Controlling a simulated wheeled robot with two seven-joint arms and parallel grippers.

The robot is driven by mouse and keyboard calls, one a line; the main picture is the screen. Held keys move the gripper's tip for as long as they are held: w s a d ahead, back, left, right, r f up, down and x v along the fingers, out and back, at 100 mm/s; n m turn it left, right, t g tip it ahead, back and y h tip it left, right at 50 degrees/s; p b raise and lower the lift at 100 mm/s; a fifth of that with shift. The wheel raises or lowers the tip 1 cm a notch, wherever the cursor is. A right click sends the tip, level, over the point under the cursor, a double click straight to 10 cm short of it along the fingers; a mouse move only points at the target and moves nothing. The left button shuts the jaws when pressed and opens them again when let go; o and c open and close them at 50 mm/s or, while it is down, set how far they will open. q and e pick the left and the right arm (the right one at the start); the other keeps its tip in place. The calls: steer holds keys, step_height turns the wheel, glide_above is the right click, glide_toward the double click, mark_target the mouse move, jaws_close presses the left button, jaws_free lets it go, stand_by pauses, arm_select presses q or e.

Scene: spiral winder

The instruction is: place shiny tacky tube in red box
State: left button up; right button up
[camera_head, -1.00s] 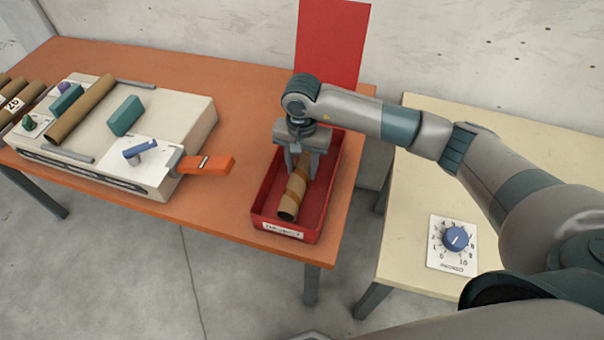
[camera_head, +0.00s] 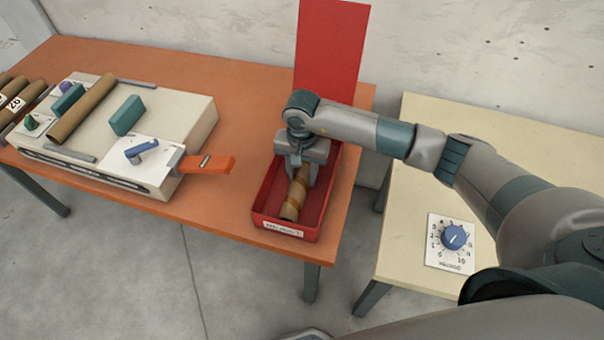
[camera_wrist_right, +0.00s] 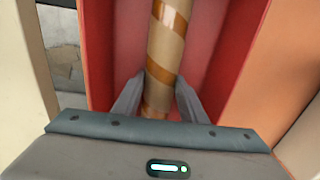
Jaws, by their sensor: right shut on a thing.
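The tube (camera_head: 294,198) is tan cardboard with a glossy brown spiral stripe; in the right wrist view the tube (camera_wrist_right: 166,45) shows its shine. My right gripper (camera_head: 302,174) is over the red box (camera_head: 314,233) with its fingers down inside the walls, shut on the tube. The near part of the tube sticks out toward the front of the box; its far end is hidden under the gripper. I cannot tell whether the tube touches the box floor. My left gripper is not in view.
A white winder machine (camera_head: 190,125) with a plain tube (camera_head: 82,108) on top stands to the left, its orange handle (camera_head: 208,165) reaching toward the box. A red panel (camera_head: 332,50) stands behind. A cream table with a blue dial (camera_head: 453,237) is at right.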

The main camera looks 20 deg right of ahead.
mark_target(302, 174)
steer(key=o, duration=1.1)
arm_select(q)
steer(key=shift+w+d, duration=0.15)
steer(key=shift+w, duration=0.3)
arm_select(e)
steer(key=shift+r, duration=0.25)
step_height(302, 174, up, 2)
steer(key=shift+r+b, duration=0.1)
steer(key=shift+b, duration=0.4)
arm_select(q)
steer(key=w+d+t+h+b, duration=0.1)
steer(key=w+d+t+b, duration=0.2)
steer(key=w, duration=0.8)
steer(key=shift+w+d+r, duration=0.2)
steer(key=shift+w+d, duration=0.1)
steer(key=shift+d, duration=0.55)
arm_select(e)
steer(key=shift+r, duration=4.75)
